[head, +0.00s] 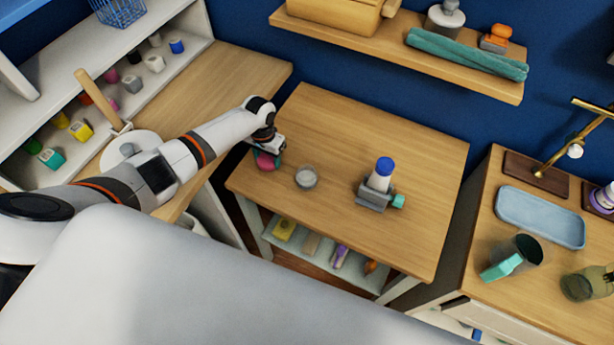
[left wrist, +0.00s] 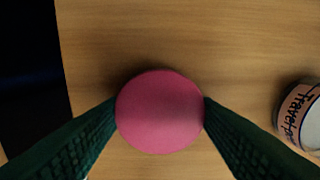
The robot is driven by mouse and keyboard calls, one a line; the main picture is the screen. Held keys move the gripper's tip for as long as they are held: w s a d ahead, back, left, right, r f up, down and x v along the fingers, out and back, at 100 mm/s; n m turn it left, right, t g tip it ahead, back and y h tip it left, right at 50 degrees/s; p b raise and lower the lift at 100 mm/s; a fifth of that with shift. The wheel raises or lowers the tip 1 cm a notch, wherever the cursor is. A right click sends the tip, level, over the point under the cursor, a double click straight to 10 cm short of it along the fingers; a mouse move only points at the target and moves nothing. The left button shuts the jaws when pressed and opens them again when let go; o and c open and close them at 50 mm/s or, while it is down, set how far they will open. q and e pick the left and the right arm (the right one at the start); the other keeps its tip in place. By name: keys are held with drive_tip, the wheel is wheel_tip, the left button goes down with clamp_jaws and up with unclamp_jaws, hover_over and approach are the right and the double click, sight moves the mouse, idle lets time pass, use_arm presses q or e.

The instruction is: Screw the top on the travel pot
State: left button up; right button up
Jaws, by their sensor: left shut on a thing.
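My left gripper (head: 268,152) is shut on a round pink top (left wrist: 160,111), near the left edge of the small wooden table. The top also shows in the head view (head: 266,160), partly covered by the gripper. In the left wrist view the dark green fingers press on its two sides. The travel pot (head: 306,178) stands upright and apart on the table, to the right of the gripper. In the left wrist view the pot (left wrist: 301,117) is cut off by the right edge, with part of its label showing. My right gripper is not in view.
A grey clamp (head: 373,196) with a teal knob stands right of the pot, with a blue-capped white bottle (head: 380,174) at it. The wooden table (head: 350,125) is otherwise clear. A wall shelf (head: 400,58) hangs behind. A counter with a blue tray (head: 540,218) is at right.

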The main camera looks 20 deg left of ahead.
use_arm(q)
drive_tip(key=shift+r+p, duration=1.45)
drive_tip(key=shift+r, duration=0.05)
drive_tip(key=shift+r+p, duration=0.75)
drive_tip(key=shift+r, duration=0.25)
